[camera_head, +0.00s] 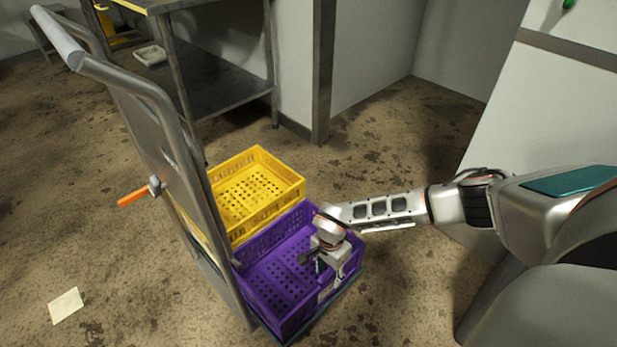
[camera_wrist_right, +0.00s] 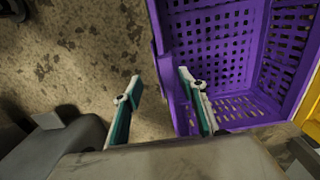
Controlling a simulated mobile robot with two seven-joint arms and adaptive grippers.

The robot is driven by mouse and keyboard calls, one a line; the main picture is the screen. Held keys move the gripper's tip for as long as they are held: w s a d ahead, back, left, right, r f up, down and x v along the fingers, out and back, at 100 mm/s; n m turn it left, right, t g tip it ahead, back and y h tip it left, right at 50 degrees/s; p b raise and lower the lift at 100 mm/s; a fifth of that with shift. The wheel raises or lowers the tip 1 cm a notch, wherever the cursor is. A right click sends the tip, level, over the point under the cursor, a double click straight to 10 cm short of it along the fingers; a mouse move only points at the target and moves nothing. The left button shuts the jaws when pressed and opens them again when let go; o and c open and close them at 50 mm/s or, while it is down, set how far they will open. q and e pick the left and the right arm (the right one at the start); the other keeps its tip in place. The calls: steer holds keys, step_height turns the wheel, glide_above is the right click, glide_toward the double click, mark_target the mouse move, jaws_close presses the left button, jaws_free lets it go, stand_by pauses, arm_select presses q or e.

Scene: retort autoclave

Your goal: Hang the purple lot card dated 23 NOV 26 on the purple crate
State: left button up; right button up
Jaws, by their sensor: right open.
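The purple crate (camera_head: 262,297) sits on the trolley's low deck; it also fills the right of the right wrist view (camera_wrist_right: 210,16). It looks empty. My right gripper (camera_head: 320,268) points down at the crate's right-hand wall. In the right wrist view, its open fingers (camera_wrist_right: 160,76) are apart, one outside the crate and one over its inside, with the wall's rim between them. A purple flat piece shows beside the inner finger; I cannot tell whether it is the lot card or crate wall. No card with a readable date shows. My left gripper is out of view.
A yellow crate (camera_head: 232,232) stands directly behind the purple one. The trolley's tall metal handle (camera_head: 150,105) rises on their left, with an orange lever (camera_head: 132,196). A pale sheet (camera_head: 66,305) lies on the floor. A steel table (camera_head: 215,80) stands behind.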

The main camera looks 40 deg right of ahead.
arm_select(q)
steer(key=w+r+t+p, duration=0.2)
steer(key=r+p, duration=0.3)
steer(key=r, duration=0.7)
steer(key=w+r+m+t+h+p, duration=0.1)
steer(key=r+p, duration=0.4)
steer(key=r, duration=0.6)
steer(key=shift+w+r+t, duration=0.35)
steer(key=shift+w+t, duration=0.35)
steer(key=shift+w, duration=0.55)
arm_select(e)
steer(key=a+r+n, duration=0.3)
steer(key=a+r, duration=0.1)
steer(key=r, duration=0.9)
steer(key=a+r+n, duration=0.3)
steer(key=a+r, duration=0.1)
steer(key=r, duration=1)
steer(key=shift+w+a+r+n, duration=0.15)
steer(key=shift+w+r+n, duration=0.15)
steer(key=shift+n, duration=0.1)
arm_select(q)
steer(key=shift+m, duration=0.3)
arm_select(e)
steer(key=shift+f, duration=0.1)
